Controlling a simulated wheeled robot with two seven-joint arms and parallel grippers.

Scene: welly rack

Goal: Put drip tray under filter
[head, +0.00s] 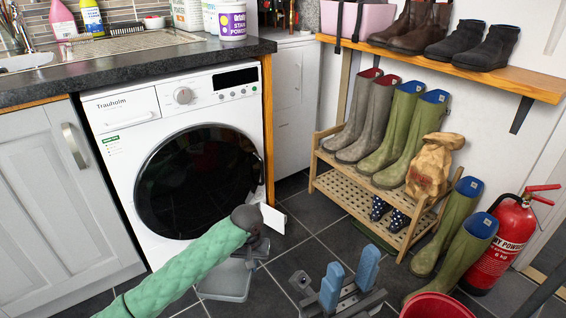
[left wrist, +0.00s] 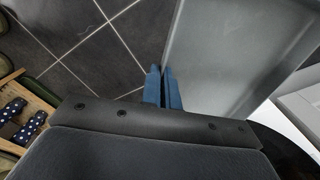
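The drip tray (head: 224,283) is a shallow grey tray low in front of the washing machine (head: 118,160); it also fills the upper right of the left wrist view (left wrist: 235,50). My left gripper (head: 250,262) is at the tray's right side. Its blue fingertips (left wrist: 163,88) are close together on the tray's rim. I cannot tell whether the tray touches the floor. A white flap (head: 272,218) stands out at the machine's lower right corner; the filter itself is hidden behind my left wrist. My right gripper (head: 349,280) is open and empty above the floor.
A slatted rack (head: 349,196) with boots stands at the right, near loose green wellies (head: 466,245), a fire extinguisher (head: 502,245) and a red bucket (head: 437,306). Dark floor tiles (head: 303,236) are clear between machine and rack.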

